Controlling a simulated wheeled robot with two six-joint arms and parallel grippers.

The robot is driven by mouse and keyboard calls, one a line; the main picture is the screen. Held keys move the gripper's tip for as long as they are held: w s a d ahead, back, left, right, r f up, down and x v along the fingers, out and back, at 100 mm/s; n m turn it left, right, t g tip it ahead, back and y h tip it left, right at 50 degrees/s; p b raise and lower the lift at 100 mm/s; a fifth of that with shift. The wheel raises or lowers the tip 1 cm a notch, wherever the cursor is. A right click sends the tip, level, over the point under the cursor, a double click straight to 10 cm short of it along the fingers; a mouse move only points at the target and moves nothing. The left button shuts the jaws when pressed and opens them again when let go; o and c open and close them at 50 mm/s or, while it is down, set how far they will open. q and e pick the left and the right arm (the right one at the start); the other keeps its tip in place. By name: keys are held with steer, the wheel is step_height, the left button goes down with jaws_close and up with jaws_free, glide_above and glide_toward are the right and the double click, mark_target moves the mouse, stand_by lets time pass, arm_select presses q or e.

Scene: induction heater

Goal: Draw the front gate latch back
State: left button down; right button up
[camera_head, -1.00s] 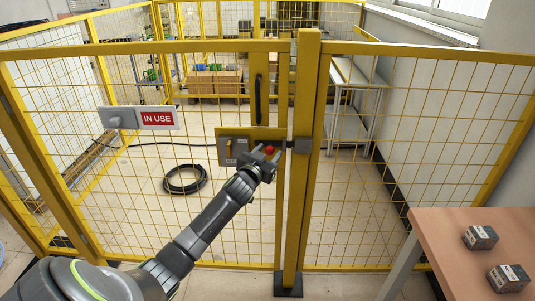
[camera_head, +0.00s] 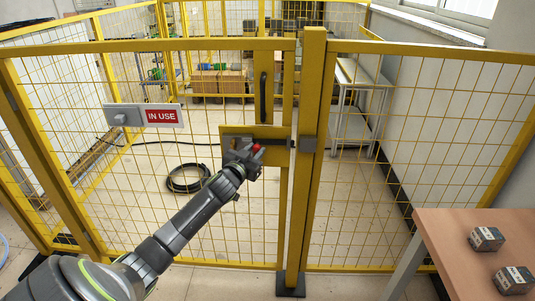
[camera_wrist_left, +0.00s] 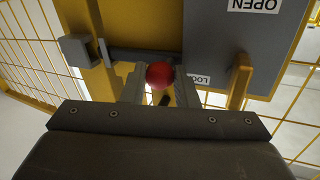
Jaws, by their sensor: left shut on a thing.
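The front gate latch is on a yellow plate (camera_head: 232,131) on the gate. Its red knob (camera_head: 257,148) sits between the fingers of my left gripper (camera_head: 250,151), which is shut on it. The wrist view shows the round red knob (camera_wrist_left: 159,75) between both fingertips. A dark bolt (camera_head: 279,142) runs from the plate toward a grey keeper box (camera_head: 308,144) on the gate post. A grey cover (camera_wrist_left: 235,35) carries upside-down OPEN and LOCK labels. My right gripper is not in view.
A dark vertical handle (camera_head: 264,97) is above the latch. An IN USE sign (camera_head: 163,116) hangs on the mesh to the left. A wooden table (camera_head: 450,240) with two small boxes stands at the right. A black cable coil (camera_head: 187,178) lies beyond the gate.

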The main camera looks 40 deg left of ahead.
arm_select(q)
steer(key=shift+s+a, duration=0.2)
steer(key=shift+a, duration=0.1)
steer(key=c, duration=1.3)
jaws_free()
steer(key=shift+a, duration=0.1)
steer(key=shift+c, duration=0.2)
steer(key=shift+o, duration=1.1)
steer(key=shift+s+a, duration=0.15)
